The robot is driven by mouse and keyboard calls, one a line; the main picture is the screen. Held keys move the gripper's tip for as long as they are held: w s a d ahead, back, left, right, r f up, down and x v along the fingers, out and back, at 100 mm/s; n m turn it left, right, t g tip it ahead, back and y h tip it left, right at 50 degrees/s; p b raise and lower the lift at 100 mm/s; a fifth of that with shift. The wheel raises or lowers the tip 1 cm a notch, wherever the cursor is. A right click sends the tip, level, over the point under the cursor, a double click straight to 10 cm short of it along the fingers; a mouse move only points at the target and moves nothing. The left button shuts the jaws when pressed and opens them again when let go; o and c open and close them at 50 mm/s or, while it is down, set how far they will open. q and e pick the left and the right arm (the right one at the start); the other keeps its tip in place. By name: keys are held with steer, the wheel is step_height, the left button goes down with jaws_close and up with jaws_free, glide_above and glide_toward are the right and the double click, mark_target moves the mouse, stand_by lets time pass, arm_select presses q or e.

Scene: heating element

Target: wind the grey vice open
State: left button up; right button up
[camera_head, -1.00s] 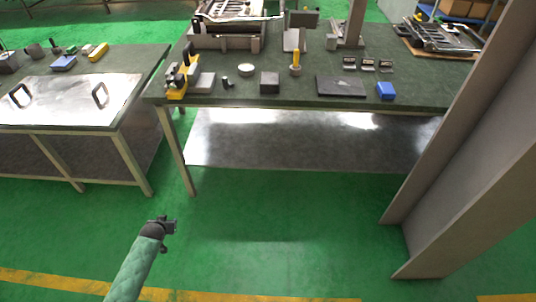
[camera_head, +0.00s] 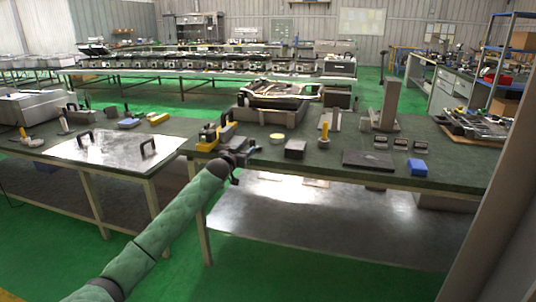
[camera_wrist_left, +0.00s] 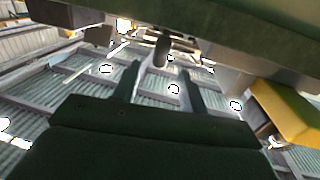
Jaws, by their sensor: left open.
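A grey block (camera_head: 228,130) stands beside a yellow and black tool (camera_head: 208,136) at the near left corner of the right workbench (camera_head: 300,168). It may be the grey vice, but its jaws and handle cannot be made out. My left gripper (camera_head: 246,156) is just in front of the bench's near edge, close to these two things and partly covering that corner. In the left wrist view its two dark fingers (camera_wrist_left: 160,88) are apart with nothing between them. A yellow block (camera_wrist_left: 287,115) shows at the right there. My right gripper is not in view.
A metal plate with handles (camera_head: 115,150) lies on the left bench. A brown post (camera_head: 490,235) stands at the lower right.

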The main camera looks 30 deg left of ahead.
mark_target(251, 144)
arm_select(q)
steer(key=shift+w+a+f, duration=0.1)
steer(key=shift+w+a, duration=0.05)
steer(key=shift+w, duration=1.1)
steer(key=shift+w+a+r, duration=0.1)
steer(key=shift+w+a, duration=0.05)
steer(key=shift+w, duration=1.15)
steer(key=shift+w+a+f, duration=0.1)
steer(key=shift+w+a, duration=0.05)
steer(key=shift+w, duration=1.1)
jaws_close()
